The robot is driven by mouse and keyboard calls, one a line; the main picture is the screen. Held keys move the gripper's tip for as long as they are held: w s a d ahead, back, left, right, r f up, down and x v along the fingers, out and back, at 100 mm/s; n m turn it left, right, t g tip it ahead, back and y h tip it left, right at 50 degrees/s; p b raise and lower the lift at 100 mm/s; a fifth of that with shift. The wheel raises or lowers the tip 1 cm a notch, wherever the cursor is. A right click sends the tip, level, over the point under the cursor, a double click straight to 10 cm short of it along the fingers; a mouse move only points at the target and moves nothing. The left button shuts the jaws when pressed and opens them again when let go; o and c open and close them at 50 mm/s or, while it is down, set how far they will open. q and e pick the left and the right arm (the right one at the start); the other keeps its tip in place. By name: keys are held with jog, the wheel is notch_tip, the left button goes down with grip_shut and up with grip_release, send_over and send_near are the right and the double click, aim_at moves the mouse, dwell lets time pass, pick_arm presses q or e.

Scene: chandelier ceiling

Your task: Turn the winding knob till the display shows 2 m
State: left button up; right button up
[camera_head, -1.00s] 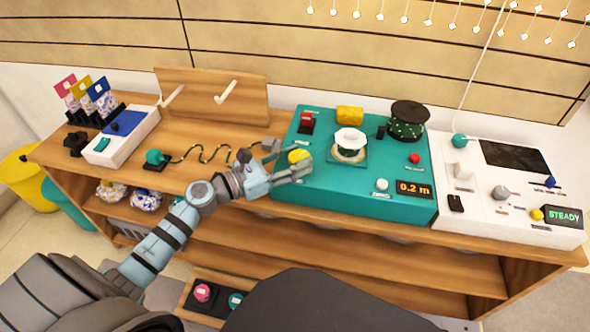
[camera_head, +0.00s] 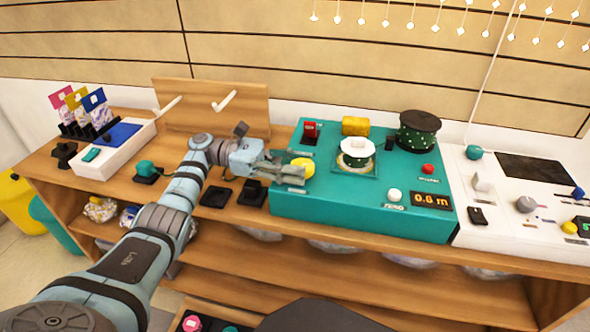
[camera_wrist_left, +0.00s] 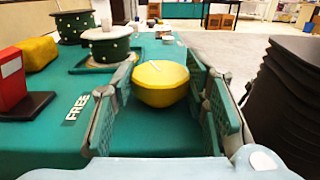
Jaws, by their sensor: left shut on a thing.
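The yellow winding knob (camera_head: 303,168) is at the left side of the teal console (camera_head: 345,205). It also shows as a round yellow knob (camera_wrist_left: 160,86) with a pale mark on top in the left wrist view. My left gripper (camera_head: 286,173) reaches it from the left and is shut on it, with one finger on each side. The display (camera_head: 432,201) at the console's front right has orange digits that seem to read 0.6 m; the middle digit is blurry. A white spool (camera_head: 357,154) stands at the console's middle. My right gripper is out of view.
A red switch (camera_head: 310,132), a yellow block (camera_head: 355,126), a green dotted spool (camera_head: 418,133), a red button (camera_head: 428,169) and a white button (camera_head: 395,195) are on the console. A white panel (camera_head: 500,212) adjoins it on the right.

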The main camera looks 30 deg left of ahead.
aim_at(296, 163)
pick_arm(q)
jog(key=shift+m+g, duration=0.3)
jog(key=shift+g, duration=0.1)
jog(key=shift+f, duration=0.1)
jog(key=o, duration=1.2)
jog(key=shift+c, duration=0.2)
notch_tip(296, 163, up, 10)
jog(key=shift+r, duration=0.1)
